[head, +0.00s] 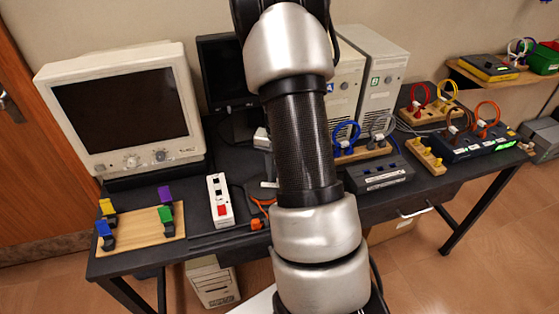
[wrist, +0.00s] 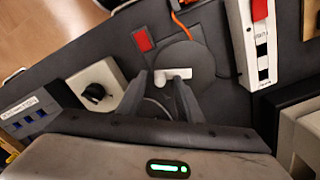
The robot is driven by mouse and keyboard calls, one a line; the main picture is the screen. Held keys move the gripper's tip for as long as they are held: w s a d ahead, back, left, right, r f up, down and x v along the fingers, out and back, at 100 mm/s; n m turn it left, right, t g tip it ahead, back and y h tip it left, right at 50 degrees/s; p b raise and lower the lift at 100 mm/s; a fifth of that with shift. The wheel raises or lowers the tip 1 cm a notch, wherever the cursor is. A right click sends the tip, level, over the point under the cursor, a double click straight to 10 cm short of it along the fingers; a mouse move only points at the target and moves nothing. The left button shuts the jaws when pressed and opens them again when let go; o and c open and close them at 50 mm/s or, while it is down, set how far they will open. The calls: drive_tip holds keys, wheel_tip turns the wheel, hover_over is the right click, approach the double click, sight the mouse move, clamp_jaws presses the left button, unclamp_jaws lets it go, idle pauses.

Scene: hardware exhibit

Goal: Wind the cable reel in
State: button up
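The cable reel shows in the wrist view as a dark round disc (wrist: 203,64) lying flat, with a white crank handle (wrist: 174,73) at its middle. An orange cable (wrist: 181,24) runs from the reel's far side. In the head view my arm hides most of the reel; a white piece (head: 268,184), probably the handle, and the orange cable with its orange plug (head: 257,224) show left of the arm. My gripper (wrist: 164,82) is open, its two dark fingers apart with the white handle near and between their tips. I cannot tell whether they touch it.
A white power strip (head: 220,200) stands left of the reel, and a wooden board with coloured clips (head: 140,228) farther left. A monitor (head: 125,108) and PC towers (head: 380,80) stand behind. A grey switch box (head: 380,176) is right of my arm. A black knob (wrist: 94,92) shows in the wrist view.

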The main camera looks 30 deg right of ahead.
wheel_tip(320, 180, up, 17)
drive_tip(key=p, duration=0.1)
drive_tip(key=shift+r, duration=0.1)
idle(0.6)
drive_tip(key=s+a+r+n+t+p, duration=0.5)
drive_tip(key=s+a+r+n+p, duration=0.2)
drive_tip(key=s+a+r, duration=1)
drive_tip(key=a+r+n, duration=0.1)
drive_tip(key=a+n, duration=0.1)
drive_tip(key=a, duration=0.1)
drive_tip(key=shift+a+r+n+t, duration=0.15)
drive_tip(key=shift+a+n+t, duration=0.15)
drive_tip(key=shift+a, duration=0.05)
idle(0.6)
